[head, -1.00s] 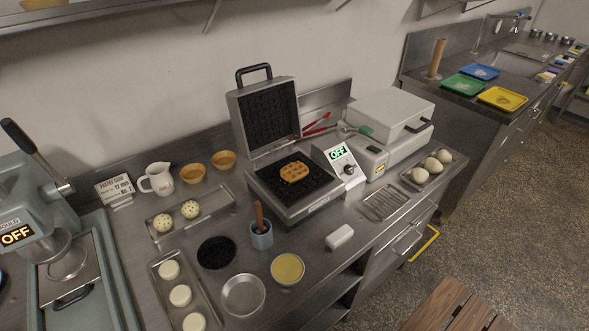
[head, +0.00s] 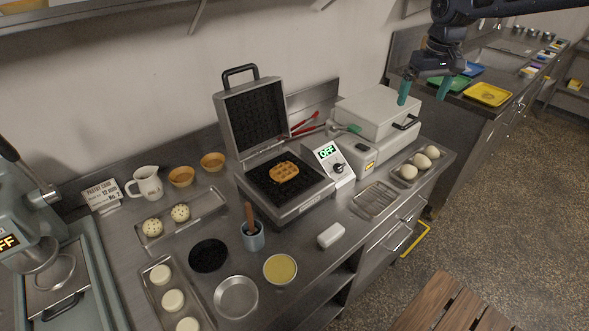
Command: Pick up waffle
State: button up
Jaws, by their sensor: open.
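The waffle (head: 284,172) is golden brown and lies on the dark lower plate of the open waffle iron (head: 303,204), in the middle of the head view. The iron's lid (head: 252,118) stands upright behind it, and its control box reads OFF. My gripper (head: 422,94) is at the upper right, with green fingertips spread apart. It is open and empty, well to the right of the waffle and above the closed white appliance's right side.
A closed white appliance (head: 374,113) stands right of the iron. Red-handled tongs (head: 307,125) lie behind the control box.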

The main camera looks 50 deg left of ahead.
jog(key=s+a+f+n, duration=0.2)
jog(key=s+a+f, duration=0.3)
jog(key=s+a, duration=0.6)
jog(key=n+h, duration=0.1)
jog(key=n, duration=0.2)
send_over(285, 170)
notch_tip(285, 170, down, 7)
jog(key=shift+g, duration=0.3)
jog(key=shift+f, duration=5.35)
jog(key=c, duration=1)
jog(key=shift+r, duration=0.15)
